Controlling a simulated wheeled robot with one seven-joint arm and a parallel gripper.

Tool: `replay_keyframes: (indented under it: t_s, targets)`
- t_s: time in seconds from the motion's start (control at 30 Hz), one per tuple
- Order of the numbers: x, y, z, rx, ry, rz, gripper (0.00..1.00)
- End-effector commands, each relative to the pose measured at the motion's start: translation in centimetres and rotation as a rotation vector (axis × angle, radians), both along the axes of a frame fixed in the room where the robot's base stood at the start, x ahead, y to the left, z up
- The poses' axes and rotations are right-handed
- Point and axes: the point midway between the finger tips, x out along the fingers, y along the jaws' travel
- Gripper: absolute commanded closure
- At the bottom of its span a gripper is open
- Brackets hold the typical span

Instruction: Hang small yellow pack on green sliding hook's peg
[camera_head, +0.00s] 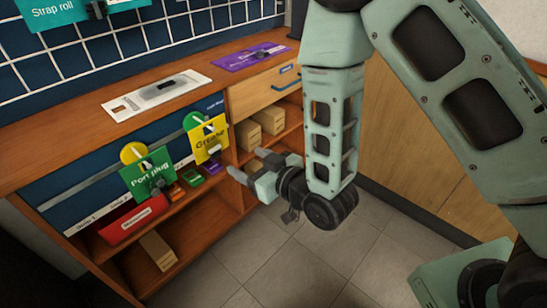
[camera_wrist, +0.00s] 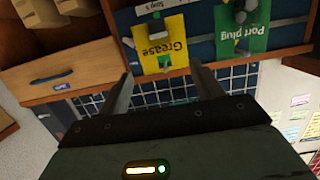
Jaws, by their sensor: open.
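The small yellow pack (camera_head: 211,148), labelled Grease, hangs upright at the rail on the bench front, just below the green round hook plate (camera_head: 192,121). A dark peg shows at its upper part, so it appears to be on that hook's peg. The yellow pack also shows upside down in the wrist view (camera_wrist: 174,36). My gripper (camera_head: 250,164) is open and empty, to the right of and below the pack, apart from it. In the wrist view my gripper (camera_wrist: 160,72) has its two fingers spread, with the pack beyond the gap between them.
A green Port plug pack (camera_head: 149,175) hangs to the left, under a yellow hook plate (camera_head: 133,152). Small coloured bins and a red box (camera_head: 132,221) sit on the shelf below. Cardboard boxes (camera_head: 248,134) stand on the right shelf. The floor (camera_head: 290,265) before the bench is clear.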

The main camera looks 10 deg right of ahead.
Motion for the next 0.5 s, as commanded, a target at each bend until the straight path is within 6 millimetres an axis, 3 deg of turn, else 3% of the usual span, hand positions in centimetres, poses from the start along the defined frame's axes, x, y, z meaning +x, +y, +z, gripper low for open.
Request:
replay_keyframes:
  t_s: [0.17,0.3,0.5]
  targets:
    - [-0.9,-0.6,0.8,-0.003,0.005,0.000,0.34]
    - [-3.5,-2.3,1.2,-0.005,0.007,0.000,0.34]
    - [-4.6,-3.0,1.6,-0.002,0.003,0.000,0.34]
